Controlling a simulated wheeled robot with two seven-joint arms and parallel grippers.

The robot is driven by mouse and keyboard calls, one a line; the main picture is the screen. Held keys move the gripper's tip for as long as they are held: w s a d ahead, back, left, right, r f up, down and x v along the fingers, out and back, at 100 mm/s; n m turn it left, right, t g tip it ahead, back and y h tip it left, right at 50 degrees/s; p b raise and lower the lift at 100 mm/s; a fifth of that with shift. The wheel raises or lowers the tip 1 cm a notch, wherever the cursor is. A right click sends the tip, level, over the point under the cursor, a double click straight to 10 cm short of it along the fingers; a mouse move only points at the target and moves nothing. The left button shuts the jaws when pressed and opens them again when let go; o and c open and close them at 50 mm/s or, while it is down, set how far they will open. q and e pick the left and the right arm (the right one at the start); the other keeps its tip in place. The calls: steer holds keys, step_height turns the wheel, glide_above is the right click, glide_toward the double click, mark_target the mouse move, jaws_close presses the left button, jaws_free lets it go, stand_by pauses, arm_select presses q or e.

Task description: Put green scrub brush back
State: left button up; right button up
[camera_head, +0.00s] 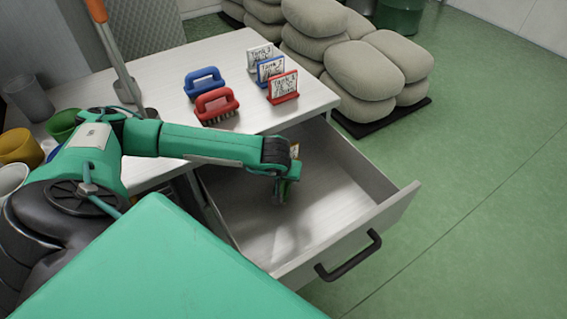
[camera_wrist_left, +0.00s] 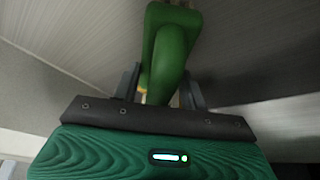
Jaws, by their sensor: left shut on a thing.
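The green scrub brush (camera_wrist_left: 170,50) shows its green handle between the two fingers of my left gripper (camera_wrist_left: 160,86) in the left wrist view. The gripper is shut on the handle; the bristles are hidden. In the head view my left gripper (camera_head: 284,188) reaches down into the open drawer (camera_head: 320,240), and the brush is mostly hidden by it. I cannot tell whether the brush touches the drawer floor. A blue brush (camera_head: 205,82) and a red brush (camera_head: 216,104) stand on the table top (camera_head: 235,60). My right gripper is not in view.
Card holders in white (camera_head: 260,56), blue (camera_head: 270,70) and red (camera_head: 283,88) stand near the table's right edge. Several cups, one yellow (camera_head: 20,147), are at the left. Stacked sacks (camera_head: 370,68) stand beyond the drawer. The drawer's front part is clear.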

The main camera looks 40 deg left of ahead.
arm_select(q)
steer(key=o, duration=1)
steer(key=shift+o, duration=0.2)
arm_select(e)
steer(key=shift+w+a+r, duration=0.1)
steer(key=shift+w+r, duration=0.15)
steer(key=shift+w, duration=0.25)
arm_select(q)
steer(key=shift+r, duration=0.1)
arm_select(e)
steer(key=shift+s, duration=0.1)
arm_select(q)
steer(key=shift+v, duration=2.2)
steer(key=b+v, duration=0.1)
steer(key=v, duration=0.6)
steer(key=shift+r, duration=0.25)
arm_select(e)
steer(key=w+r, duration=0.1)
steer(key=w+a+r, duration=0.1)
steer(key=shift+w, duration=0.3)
